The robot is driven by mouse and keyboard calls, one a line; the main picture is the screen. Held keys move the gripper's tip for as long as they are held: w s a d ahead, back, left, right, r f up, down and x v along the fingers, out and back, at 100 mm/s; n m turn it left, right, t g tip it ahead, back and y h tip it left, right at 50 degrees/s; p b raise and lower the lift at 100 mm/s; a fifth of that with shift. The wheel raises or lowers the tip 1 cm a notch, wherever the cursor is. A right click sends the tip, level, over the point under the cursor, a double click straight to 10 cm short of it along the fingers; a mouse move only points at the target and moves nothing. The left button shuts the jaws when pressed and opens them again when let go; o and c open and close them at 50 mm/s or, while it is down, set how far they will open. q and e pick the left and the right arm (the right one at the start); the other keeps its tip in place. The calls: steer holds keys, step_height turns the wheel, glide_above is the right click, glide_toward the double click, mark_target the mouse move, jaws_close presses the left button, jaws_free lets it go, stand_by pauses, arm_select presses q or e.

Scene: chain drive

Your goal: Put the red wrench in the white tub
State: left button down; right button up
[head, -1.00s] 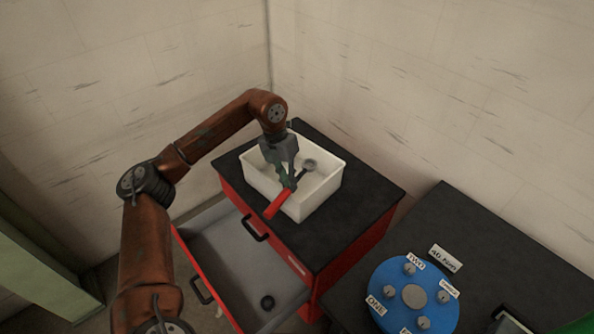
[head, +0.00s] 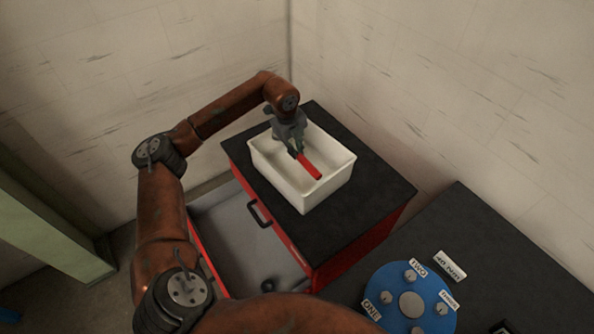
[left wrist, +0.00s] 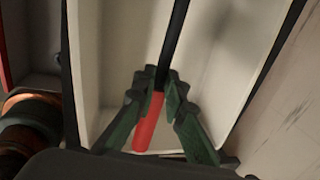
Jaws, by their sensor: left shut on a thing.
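The white tub (head: 318,192) stands on the black top of the red cabinet. My left gripper (head: 298,150) is over the tub, its fingers down within the tub's outline. It is shut on the red wrench (head: 311,167), whose red handle points toward the front right in the head view. In the left wrist view the two green fingers (left wrist: 160,100) close around the wrench where the red handle (left wrist: 150,125) meets the dark shaft (left wrist: 176,40). The wrench's head is hidden in both views. I cannot tell whether the wrench touches the tub floor. My right gripper is not in view.
The red cabinet (head: 372,240) has an open grey drawer (head: 232,240) at its front left, with a small dark ring-like thing (head: 268,284) inside. A black table (head: 490,240) at the right holds a blue disc (head: 392,290) with labelled pegs. Walls stand close behind.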

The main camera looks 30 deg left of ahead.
mark_target(298, 176)
arm_select(q)
step_height(298, 176, down, 11)
steer(key=shift+f, duration=0.1)
stand_by(0.4)
steer(key=shift+f, duration=0.1)
steer(key=c, duration=2)
jaws_free()
steer(key=r, duration=0.4)
steer(key=s+r, duration=0.1)
steer(key=r, duration=0.3)
steer(key=s+r, duration=0.1)
steer(key=r, duration=0.3)
steer(key=shift+s+a, duration=0.1)
steer(key=shift+a, duration=0.2)
